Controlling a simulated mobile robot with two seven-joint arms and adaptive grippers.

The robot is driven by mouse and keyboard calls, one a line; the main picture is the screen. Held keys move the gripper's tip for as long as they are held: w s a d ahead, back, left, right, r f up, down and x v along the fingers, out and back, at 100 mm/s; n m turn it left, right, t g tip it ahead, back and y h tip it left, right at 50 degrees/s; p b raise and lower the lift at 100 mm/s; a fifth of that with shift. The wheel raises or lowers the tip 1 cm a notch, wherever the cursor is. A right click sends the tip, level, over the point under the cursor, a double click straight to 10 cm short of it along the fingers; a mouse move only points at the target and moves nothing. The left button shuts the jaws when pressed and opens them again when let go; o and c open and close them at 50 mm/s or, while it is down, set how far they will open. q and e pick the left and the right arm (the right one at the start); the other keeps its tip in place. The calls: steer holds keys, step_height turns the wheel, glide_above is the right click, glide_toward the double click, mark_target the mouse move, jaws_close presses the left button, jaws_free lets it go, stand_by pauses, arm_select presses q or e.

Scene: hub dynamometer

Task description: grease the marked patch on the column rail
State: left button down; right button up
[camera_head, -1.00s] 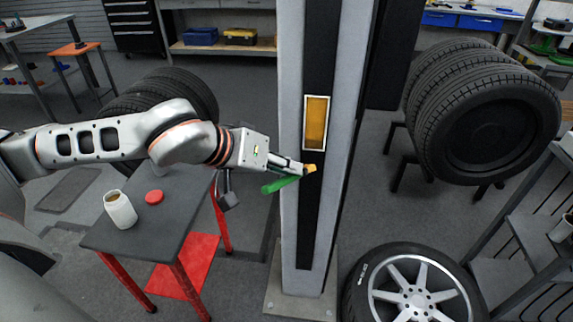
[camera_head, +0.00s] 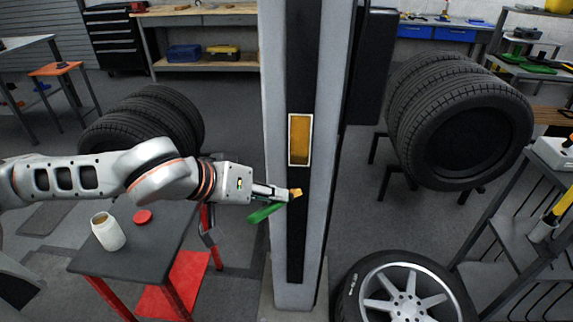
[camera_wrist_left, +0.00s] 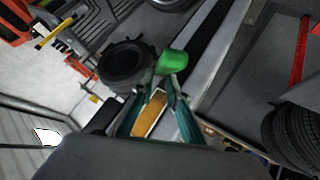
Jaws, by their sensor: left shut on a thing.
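The marked patch (camera_head: 299,139) is an amber rectangle with a pale border on the dark rail (camera_head: 296,235) of the grey column (camera_head: 276,150). My left gripper (camera_head: 283,193) is shut on a brush with a green handle (camera_head: 264,213). The brush's yellowish tip (camera_head: 296,193) is in front of the rail, below the patch; I cannot tell if it touches. In the left wrist view, the green handle (camera_wrist_left: 172,62) sticks out beyond the fingers, and the patch (camera_wrist_left: 150,113) shows between them. My right gripper is out of view.
An open white jar (camera_head: 108,232) with brown content and a red lid (camera_head: 142,216) are on the dark-topped table (camera_head: 125,262) at left. Tyres (camera_head: 455,120) stand on a rack at right. A wheel (camera_head: 405,295) lies near the column's base.

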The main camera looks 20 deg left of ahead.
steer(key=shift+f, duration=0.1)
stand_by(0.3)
arm_select(q)
steer(key=w+a, duration=0.2)
steer(key=w, duration=0.5)
steer(key=shift+w+b, duration=0.15)
steer(key=shift+b, duration=0.3)
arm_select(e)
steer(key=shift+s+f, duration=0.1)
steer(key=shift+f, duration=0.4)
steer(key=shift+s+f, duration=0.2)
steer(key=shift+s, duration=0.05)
arm_select(q)
steer(key=shift+w+a, duration=0.25)
steer(key=shift+w, duration=0.45)
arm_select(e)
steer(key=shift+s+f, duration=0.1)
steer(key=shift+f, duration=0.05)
arm_select(q)
steer(key=shift+r, duration=0.15)
